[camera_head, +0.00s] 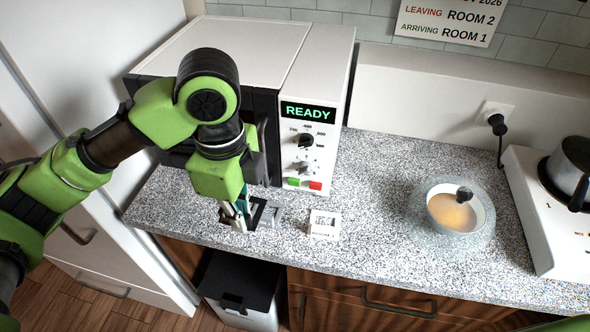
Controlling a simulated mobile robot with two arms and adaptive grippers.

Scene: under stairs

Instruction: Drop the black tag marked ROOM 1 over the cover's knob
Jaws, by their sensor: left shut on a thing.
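My left gripper (239,215) points down over the left part of the counter, in front of the microwave. It is shut on a dark tag (263,211) with an opening in it; its lettering cannot be read from here. Whether the tag touches the counter is hard to tell. A bowl of light brown food (450,213) stands on the counter to the right under a clear cover. The cover's black knob (464,194) is bare and well to the right of the gripper. My right gripper is not in view.
A small white tag or block (323,223) with dark marks sits right of my left gripper. The microwave (306,110) reads READY. A wall sign (449,20) says LEAVING ROOM 2, ARRIVING ROOM 1.

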